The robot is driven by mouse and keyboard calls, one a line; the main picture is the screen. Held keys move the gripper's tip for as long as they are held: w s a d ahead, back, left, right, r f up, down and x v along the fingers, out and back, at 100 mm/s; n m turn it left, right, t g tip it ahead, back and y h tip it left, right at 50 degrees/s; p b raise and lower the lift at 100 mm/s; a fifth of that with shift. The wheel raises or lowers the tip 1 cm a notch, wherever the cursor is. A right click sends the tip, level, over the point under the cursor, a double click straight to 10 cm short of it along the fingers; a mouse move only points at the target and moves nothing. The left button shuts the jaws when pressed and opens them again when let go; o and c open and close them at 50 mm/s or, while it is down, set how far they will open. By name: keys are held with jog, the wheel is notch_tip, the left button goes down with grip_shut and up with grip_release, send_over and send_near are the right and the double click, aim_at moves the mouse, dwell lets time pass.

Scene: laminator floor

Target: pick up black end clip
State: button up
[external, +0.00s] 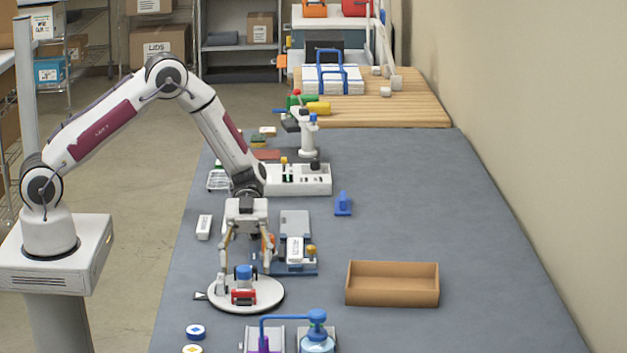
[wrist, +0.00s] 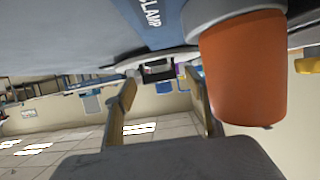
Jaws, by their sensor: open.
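My gripper (external: 245,266) is open and points down over a white round plate (external: 270,299) in the external view. A red block (external: 243,297) and a blue-topped part (external: 244,272) are on the plate, below and between the fingers. I cannot identify that part surely, and no contact shows.
An orange cylinder (wrist: 243,68) looms close on the right of the wrist view, beside a blue clamp label (wrist: 155,20). A blue fixture (external: 296,269) stands right of my gripper. An open brown tray (external: 392,298) lies further right. The right side of the table is clear.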

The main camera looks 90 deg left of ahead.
dwell(0.5)
jog(key=c, duration=0.9)
jog(key=shift+r, duration=0.15)
jog(key=shift+r, duration=4.85)
